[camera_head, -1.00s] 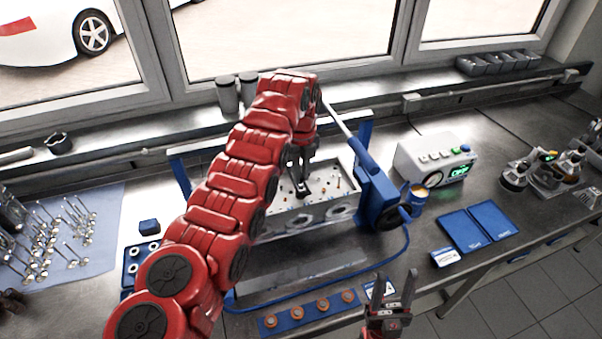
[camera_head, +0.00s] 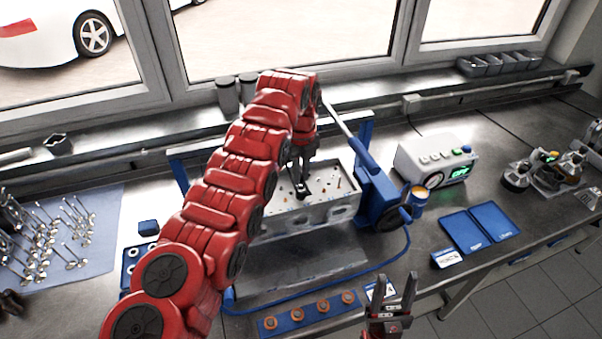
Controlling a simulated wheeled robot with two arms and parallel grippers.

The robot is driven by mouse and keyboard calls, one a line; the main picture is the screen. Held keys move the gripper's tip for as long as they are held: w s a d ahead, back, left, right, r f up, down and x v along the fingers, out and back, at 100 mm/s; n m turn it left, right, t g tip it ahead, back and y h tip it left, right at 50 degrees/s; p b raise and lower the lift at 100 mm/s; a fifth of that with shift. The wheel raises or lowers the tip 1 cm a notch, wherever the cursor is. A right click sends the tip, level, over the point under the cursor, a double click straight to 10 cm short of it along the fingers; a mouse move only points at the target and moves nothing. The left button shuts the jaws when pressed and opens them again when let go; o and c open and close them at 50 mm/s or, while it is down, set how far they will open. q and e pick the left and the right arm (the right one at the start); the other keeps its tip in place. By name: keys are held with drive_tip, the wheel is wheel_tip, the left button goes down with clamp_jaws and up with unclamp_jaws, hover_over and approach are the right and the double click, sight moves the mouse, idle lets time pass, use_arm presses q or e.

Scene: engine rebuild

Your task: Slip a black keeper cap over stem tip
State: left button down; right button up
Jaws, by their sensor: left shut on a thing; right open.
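A grey cylinder head (camera_head: 318,214) sits in a blue stand in the middle of the bench, with several small stems and orange bits on its top face. My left gripper (camera_head: 300,184) points down from the red arm onto that top face. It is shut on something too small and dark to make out. I cannot tell a keeper cap or the stem tip beneath it. My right gripper (camera_head: 391,290) is open and empty, fingers up, at the front edge of the bench.
A blue strip with several orange rings (camera_head: 296,318) lies in front. Several valves (camera_head: 60,232) lie on a cloth at left.

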use_arm(q)
drive_tip(key=shift+f+b, duration=0.55)
drive_tip(key=shift+f, duration=0.3)
drive_tip(key=c, duration=0.8)
unclamp_jaws()
drive_tip(key=shift+o, duration=0.2)
drive_tip(key=shift+r+b, duration=0.35)
drive_tip(key=shift+r, duration=0.15)
wheel_tip(320, 180, up, 3)
drive_tip(key=shift+d+r, duration=0.1)
drive_tip(key=shift+r, duration=0.05)
wheel_tip(320, 180, up, 8)
drive_tip(key=p, duration=0.7)
drive_tip(key=shift+f+p, duration=0.2)
drive_tip(key=shift+p, duration=0.1)
